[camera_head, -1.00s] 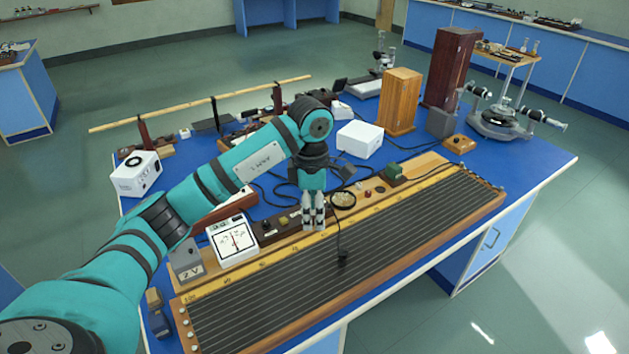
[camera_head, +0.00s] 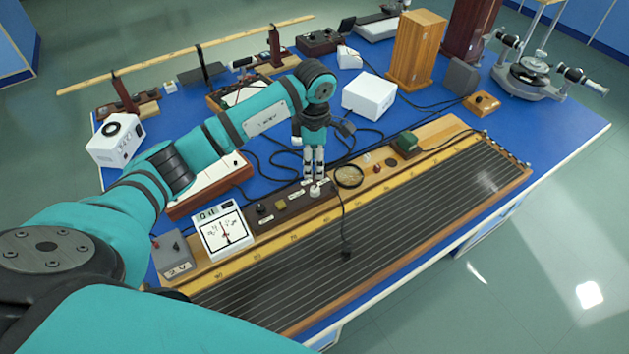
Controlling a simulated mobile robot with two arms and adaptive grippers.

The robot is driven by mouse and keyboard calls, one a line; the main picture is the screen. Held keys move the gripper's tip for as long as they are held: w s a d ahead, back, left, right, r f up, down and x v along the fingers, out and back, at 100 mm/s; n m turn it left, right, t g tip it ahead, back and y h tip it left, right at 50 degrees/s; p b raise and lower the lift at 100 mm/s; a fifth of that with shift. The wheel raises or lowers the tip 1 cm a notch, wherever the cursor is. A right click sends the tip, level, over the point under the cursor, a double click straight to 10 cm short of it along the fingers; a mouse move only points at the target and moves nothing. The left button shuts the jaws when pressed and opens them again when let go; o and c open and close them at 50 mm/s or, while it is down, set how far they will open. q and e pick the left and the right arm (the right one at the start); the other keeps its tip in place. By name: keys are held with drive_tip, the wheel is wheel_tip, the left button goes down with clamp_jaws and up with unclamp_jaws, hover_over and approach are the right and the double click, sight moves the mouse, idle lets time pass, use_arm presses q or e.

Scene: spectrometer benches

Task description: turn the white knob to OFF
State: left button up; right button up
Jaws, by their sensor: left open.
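A white knob (camera_head: 315,189) stands on a dark brown control box (camera_head: 293,206), at the box's right end, beside a round magnifier. My left gripper (camera_head: 314,176) points down just above and behind the white knob in the picture, with its fingers open and nothing between them. I cannot tell whether the fingertips touch the knob. A black knob (camera_head: 262,208) sits at the left part of the same box. The labels on the box are too small to read. My right gripper is not in view.
A white meter (camera_head: 222,229) stands left of the box, and a magnifier (camera_head: 348,177) is close on the right. A long ribbed board (camera_head: 400,225) lies in front. A white box (camera_head: 369,95) and black cables lie behind on the blue bench.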

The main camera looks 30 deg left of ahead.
use_arm(q)
drive_tip(key=p, duration=0.2)
hover_over(315, 188)
wheel_tip(315, 188, down, 6)
drive_tip(key=shift+r, duration=0.1)
wheel_tip(315, 188, down, 4)
drive_tip(key=shift+r, duration=0.25)
drive_tip(key=shift+f, duration=0.45)
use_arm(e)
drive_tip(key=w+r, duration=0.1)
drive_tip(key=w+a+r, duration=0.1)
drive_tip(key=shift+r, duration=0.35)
use_arm(q)
drive_tip(key=shift+c, duration=1.1)
clamp_jaws()
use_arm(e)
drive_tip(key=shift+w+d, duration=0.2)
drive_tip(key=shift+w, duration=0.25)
